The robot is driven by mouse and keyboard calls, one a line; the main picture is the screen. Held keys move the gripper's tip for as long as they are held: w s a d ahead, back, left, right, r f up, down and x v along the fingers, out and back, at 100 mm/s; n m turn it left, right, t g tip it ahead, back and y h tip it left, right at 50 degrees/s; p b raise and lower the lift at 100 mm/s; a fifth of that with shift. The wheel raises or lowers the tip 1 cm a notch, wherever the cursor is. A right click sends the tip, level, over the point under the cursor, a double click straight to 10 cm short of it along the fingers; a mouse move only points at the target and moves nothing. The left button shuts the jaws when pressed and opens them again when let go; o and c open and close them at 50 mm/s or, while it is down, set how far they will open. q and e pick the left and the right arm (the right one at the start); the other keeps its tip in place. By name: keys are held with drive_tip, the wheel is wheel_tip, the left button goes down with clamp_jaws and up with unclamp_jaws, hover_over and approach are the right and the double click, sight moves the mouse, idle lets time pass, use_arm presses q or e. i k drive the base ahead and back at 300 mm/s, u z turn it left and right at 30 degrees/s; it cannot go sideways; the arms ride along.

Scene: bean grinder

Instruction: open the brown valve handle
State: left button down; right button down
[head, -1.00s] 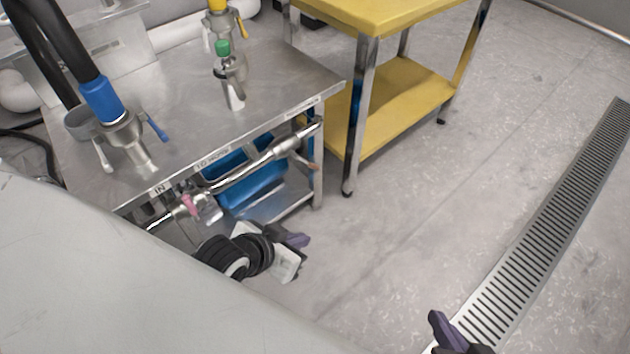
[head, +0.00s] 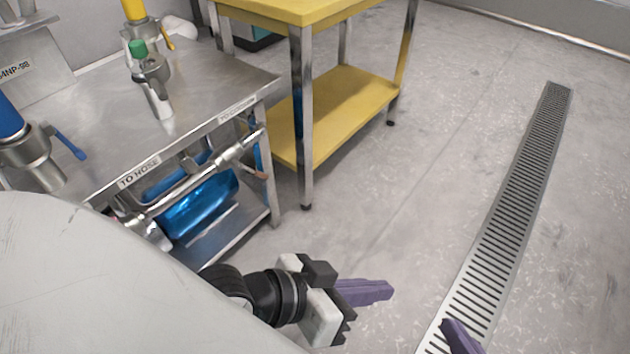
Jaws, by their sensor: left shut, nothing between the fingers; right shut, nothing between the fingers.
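The brown valve handle (head: 262,176) is a small piece at the right end of the steel pipe (head: 200,178) below the steel table's front edge, close to the table's front right leg. My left gripper (head: 386,290) has purple fingers that are shut and empty. It is over the floor, below and to the right of the brown handle in the picture, apart from it and pointing right. My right gripper (head: 452,330) shows only as a purple finger at the bottom edge, shut and empty. The rest of it is out of view.
The steel table (head: 195,105) carries valves with a green cap (head: 138,48) and a blue handle (head: 68,145). A blue container (head: 200,205) sits on its lower shelf. A yellow cart (head: 330,110) stands behind. Open floor and a drain grate (head: 500,230) lie right.

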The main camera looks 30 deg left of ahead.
sight(260, 175)
drive_tip(key=z, duration=1.1)
drive_tip(key=i, duration=2.25)
drive_tip(key=u, duration=3.45)
drive_tip(key=i, duration=0.45)
